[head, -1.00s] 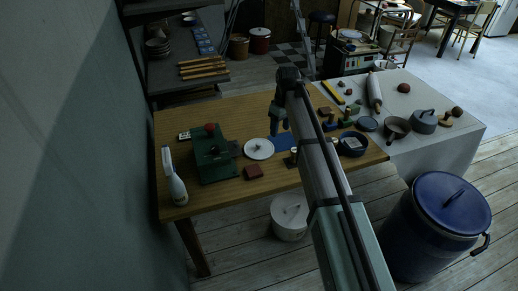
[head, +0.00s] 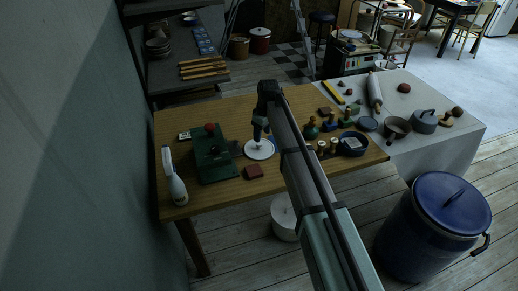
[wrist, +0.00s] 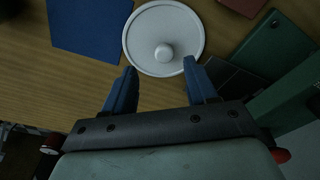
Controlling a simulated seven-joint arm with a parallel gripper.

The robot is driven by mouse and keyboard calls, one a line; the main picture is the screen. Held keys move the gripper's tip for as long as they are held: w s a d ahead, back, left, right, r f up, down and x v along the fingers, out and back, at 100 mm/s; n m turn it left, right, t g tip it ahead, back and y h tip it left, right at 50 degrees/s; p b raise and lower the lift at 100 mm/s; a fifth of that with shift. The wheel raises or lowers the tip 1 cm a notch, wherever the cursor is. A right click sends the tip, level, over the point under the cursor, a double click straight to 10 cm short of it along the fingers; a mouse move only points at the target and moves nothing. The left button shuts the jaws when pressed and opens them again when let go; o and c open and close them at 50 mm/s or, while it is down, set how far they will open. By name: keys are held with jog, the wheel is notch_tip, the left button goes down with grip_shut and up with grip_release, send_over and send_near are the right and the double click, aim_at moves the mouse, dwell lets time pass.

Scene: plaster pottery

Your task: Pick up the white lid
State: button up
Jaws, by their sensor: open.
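The white lid (head: 259,150) is a round flat disc lying on the wooden table.
A green box-like object (head: 213,157) with a red ball on it stands left of the lid. A reddish block (head: 253,171) lies in front of the lid. A blue sheet (wrist: 85,28) lies beside it. Several stamps and a dark bowl (head: 353,143) stand to the right.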

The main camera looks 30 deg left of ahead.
aim_at(259, 147)
jog(key=shift+s+a+f, duration=0.1)
jog(key=shift+a+f, duration=0.1)
jog(key=shift+f, duration=0.65)
jog(key=shift+s+a+f, duration=0.1)
jog(key=shift+a+f, duration=0.05)
jog(key=shift+f, duration=0.75)
jog(key=shift+a+f, duration=0.2)
jog(key=shift+f, duration=0.65)
grip_shut()
jog(key=shift+r, duration=0.15)
